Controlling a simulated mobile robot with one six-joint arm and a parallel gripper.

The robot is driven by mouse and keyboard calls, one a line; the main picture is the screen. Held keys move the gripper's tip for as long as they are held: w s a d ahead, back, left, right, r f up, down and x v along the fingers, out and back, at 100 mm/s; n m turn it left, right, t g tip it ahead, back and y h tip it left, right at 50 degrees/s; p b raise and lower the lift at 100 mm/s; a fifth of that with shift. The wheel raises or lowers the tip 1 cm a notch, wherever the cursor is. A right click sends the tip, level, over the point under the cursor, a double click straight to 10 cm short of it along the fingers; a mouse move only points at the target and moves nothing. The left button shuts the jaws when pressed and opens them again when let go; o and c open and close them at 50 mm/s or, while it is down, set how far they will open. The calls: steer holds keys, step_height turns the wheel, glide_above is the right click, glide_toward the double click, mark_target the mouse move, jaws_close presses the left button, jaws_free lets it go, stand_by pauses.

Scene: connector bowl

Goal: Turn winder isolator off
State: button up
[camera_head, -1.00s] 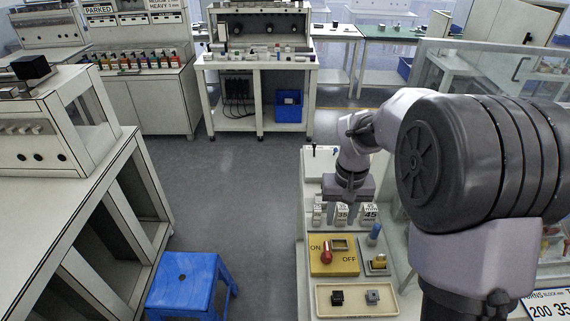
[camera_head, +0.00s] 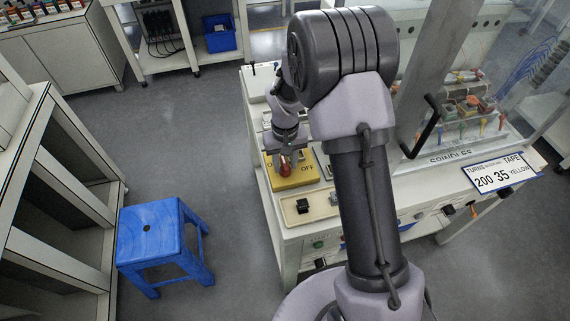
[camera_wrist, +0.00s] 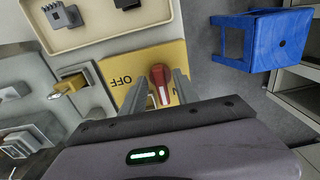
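The winder isolator is a yellow plate (camera_head: 305,172) on the bench, lettered ON and OFF, with a red knob (camera_head: 285,168). In the wrist view the yellow plate (camera_wrist: 115,68) appears upside down, with OFF left of the red knob (camera_wrist: 160,82) and the ON lettering partly hidden. My gripper (camera_head: 287,158) is lowered over the knob. In the wrist view my gripper (camera_wrist: 159,84) is open, with one finger on each side of the knob. A small gap shows on the left; contact on the right cannot be told.
A beige tray (camera_head: 290,212) with a black and a grey connector lies in front of the plate. A yellow-topped part (camera_wrist: 70,84) stands beside the plate. A glass-guarded machine is to the right. A blue stool (camera_head: 152,232) stands on the floor to the left.

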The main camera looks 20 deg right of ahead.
jaws_close()
steer(key=shift+m, duration=0.3)
steer(key=m+b, duration=0.1)
steer(key=m, duration=0.3)
steer(key=m+b, duration=0.1)
steer(key=m, duration=0.3)
steer(key=m+b, duration=0.1)
steer(key=m, duration=0.4)
steer(key=m+b, duration=0.1)
steer(key=m, duration=0.3)
steer(key=shift+r+b, duration=0.1)
steer(key=shift+b, duration=0.25)
steer(key=shift+m, duration=0.3)
